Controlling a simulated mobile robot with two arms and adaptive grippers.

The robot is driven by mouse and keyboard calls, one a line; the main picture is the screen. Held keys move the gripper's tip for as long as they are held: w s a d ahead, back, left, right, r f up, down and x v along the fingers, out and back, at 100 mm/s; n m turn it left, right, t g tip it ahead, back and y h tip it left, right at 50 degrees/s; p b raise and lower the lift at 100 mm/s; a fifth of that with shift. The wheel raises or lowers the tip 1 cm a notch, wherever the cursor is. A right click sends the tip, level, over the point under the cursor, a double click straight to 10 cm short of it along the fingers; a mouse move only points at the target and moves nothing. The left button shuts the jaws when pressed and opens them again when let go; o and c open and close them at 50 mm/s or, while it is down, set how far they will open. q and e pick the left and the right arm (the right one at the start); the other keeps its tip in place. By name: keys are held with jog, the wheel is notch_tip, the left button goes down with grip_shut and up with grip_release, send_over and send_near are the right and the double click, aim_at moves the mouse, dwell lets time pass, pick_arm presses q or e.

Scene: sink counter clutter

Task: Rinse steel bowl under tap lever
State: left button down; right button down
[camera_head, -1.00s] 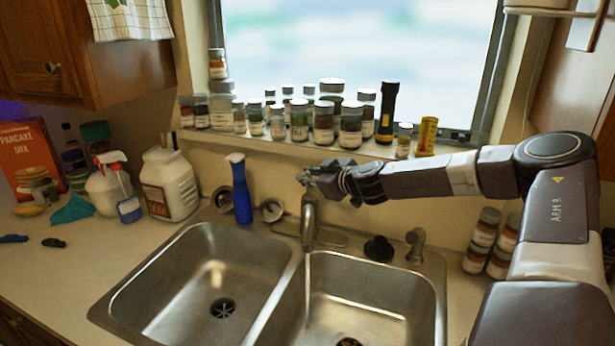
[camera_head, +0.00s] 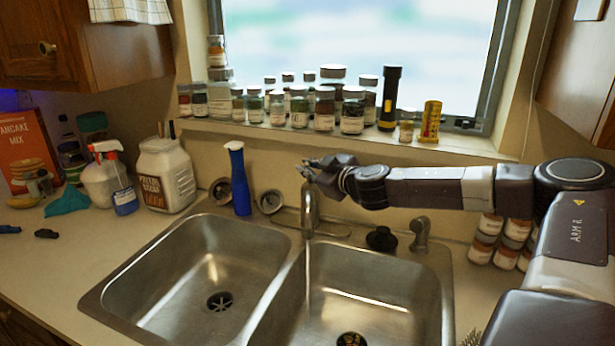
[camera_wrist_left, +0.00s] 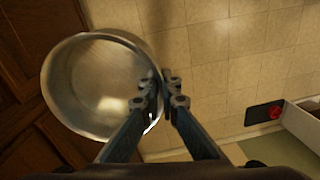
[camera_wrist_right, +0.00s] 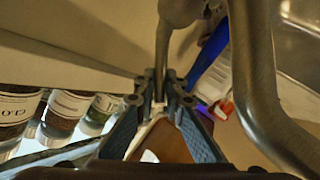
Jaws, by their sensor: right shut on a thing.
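The steel bowl (camera_wrist_left: 88,85) shows in the left wrist view, over the floor. My left gripper (camera_wrist_left: 163,88) is closed at the bowl's right rim, one finger inside and one outside. The head view shows neither the bowl nor my left gripper. My right gripper (camera_head: 306,171) is at the top of the tap (camera_head: 310,205), behind the sink. In the right wrist view my right gripper (camera_wrist_right: 160,92) is shut on the thin metal tap lever (camera_wrist_right: 162,48). A thin stream (camera_head: 308,260) hangs below the spout, over the right basin.
The double sink (camera_head: 295,262) has two empty basins. A blue bottle (camera_head: 239,180) stands left of the tap, a black stopper (camera_head: 381,239) right of it. Jars and a black flashlight (camera_head: 390,98) line the sill. A white jug (camera_head: 166,175) and spray bottle stand left.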

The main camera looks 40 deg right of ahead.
jog(key=shift+s+a+f+t+b, duration=0.2)
jog(key=shift+f+t+b, duration=0.1)
jog(key=shift+b, duration=0.35)
jog(key=c, duration=2)
grip_release()
jog(key=shift+r, duration=0.1)
jog(key=shift+w+r, duration=0.1)
notch_tip(320, 180, up, 10)
jog(key=shift+f, duration=0.2)
jog(key=shift+r, duration=0.1)
jog(key=shift+c, duration=0.4)
